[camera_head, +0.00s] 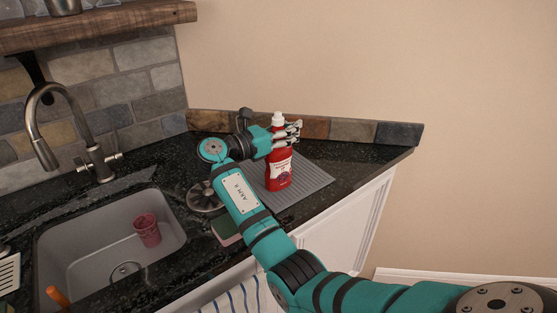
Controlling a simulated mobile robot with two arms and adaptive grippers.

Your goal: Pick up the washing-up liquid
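The washing-up liquid (279,168) is a red bottle with a white cap and a pale label. It stands upright on a grey ribbed mat (308,182) on the dark counter. My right gripper (292,132) is at the bottle's upper part, with its fingers showing to the right of the neck and its body to the left. The bottle hides part of the fingers, so I cannot tell whether they are closed on it. My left gripper is out of view.
A grey sink (75,250) with a pink cup (147,230) in it is at the left, below a tap (45,125). A sponge (227,231) and a metal strainer (204,197) lie by my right arm. A low stone backsplash (345,130) edges the counter behind the bottle.

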